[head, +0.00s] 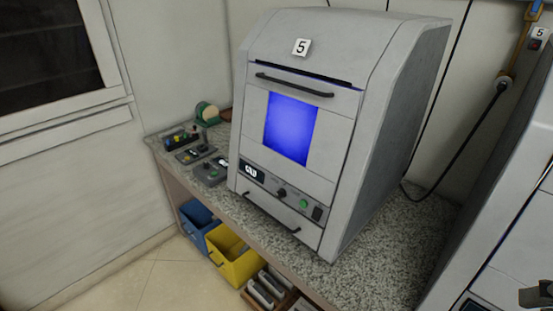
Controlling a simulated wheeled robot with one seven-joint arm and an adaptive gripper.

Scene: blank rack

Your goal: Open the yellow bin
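The yellow bin (238,271) is under the counter, at the lower middle of the head view. It juts out past the counter's front edge beside a blue bin (193,231). I cannot make out my gripper in this view, and nothing is seen touching the bin.
A grey cabinet machine (342,171) marked 5 stands on the speckled counter (370,265). Small devices (194,153) lie left of it. Grey handled items (264,290) sit right of the yellow bin. A dark shape at the lower right edge is unclear. Floor (155,275) at left is clear.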

